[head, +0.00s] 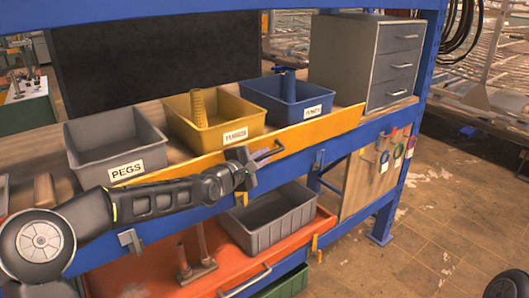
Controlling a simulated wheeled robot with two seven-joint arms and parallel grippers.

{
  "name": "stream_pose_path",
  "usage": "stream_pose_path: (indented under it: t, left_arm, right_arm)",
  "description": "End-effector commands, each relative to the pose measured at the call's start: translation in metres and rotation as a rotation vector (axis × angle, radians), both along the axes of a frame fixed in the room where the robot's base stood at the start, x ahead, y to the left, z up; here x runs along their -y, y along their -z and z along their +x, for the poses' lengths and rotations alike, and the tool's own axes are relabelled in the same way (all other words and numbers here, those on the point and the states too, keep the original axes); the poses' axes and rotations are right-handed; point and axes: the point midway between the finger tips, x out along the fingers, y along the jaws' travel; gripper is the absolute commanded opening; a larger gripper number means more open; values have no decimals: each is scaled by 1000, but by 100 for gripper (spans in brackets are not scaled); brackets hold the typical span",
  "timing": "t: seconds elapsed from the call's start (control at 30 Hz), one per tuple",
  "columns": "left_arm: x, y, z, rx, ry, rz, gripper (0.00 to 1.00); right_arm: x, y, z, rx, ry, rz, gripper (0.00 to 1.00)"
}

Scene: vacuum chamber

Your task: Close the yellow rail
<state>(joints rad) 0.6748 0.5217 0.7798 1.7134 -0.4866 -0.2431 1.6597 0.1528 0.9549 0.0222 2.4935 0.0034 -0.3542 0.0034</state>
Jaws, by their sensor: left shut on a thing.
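The yellow rail (322,128) runs along the front edge of the upper shelf, in front of the bins. Its right end is near the grey drawer cabinet, and its left part is partly hidden behind my left arm. My left gripper (266,156) is at the middle of the rail, shut on a dark handle at its front. The fingers overlap the handle, so the exact grip is hard to see. I cannot tell the rail's exact tilt. My right gripper is not in view.
A grey PEGS bin (113,140), a yellow bin (214,124) and a blue bin (287,98) stand behind the rail. A grey drawer cabinet (365,60) stands at right. Below are a grey bin (268,222) and an orange tray (135,277). The floor at right is open.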

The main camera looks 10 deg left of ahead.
Motion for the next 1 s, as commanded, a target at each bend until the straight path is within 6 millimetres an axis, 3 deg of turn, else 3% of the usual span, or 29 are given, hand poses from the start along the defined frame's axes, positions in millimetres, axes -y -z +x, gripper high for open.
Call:
stream_pose_path:
  t: [0.13,0.87,0.9,1.0]
  left_arm:
    - [-4,-10,3,-60,-1,-80,0]
    - [-8,-13,6,-52,-1,-67,0]
    - [-8,-13,7,-52,-1,-67,14]
    - [-8,-12,6,-53,-1,-66,22]
  right_arm:
    - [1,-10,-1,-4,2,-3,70]
    - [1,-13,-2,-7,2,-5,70]
    - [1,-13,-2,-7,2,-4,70]
    - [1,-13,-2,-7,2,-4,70]
